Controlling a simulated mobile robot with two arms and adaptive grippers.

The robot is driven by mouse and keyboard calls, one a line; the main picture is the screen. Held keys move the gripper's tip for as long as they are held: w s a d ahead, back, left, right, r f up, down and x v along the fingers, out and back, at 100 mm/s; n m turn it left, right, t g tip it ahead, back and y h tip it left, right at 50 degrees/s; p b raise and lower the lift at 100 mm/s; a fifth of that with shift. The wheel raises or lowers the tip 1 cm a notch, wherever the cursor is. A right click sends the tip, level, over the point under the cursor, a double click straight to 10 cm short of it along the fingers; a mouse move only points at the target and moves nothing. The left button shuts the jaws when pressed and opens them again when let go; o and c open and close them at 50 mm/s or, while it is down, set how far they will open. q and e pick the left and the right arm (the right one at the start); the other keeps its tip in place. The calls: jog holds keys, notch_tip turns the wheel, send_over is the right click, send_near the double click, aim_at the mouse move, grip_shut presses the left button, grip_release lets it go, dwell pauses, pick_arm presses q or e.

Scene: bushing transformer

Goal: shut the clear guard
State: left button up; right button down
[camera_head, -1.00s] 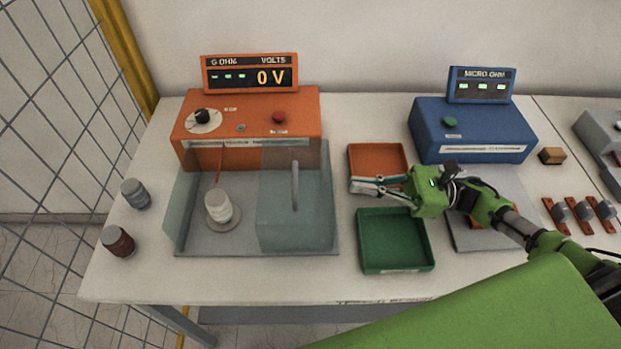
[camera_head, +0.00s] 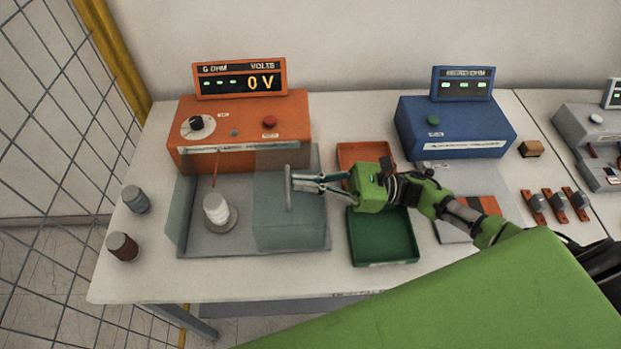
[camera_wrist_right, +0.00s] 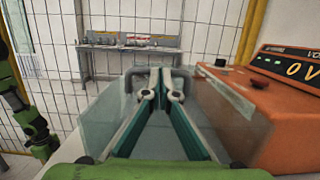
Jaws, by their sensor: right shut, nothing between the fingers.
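The clear guard (camera_head: 275,232) is a grey see-through box at the right part of the test bay, in front of the orange test set (camera_head: 240,133). The handle also shows beyond the fingers in the right wrist view (camera_wrist_right: 130,82). My left gripper is out of view.
A green tray (camera_head: 383,262) and an orange tray (camera_head: 365,149) lie right of the bay, partly under my right arm. A blue micro-ohm meter (camera_head: 455,130) stands at the back. A grey bushing (camera_head: 135,199) and a brown bushing (camera_head: 122,247) stand near the left edge.

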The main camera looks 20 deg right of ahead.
jog(key=shift+w+a+f+b, duration=0.1)
jog(key=shift+w+a+b, duration=0.1)
jog(key=shift+a+b, duration=0.25)
jog(key=f+b+x, duration=0.3)
jog(key=b+x, duration=0.4)
jog(key=x, duration=0.9)
jog(key=shift+a, duration=0.4)
jog(key=shift+r, duration=0.15)
jog(key=shift+b, duration=0.3)
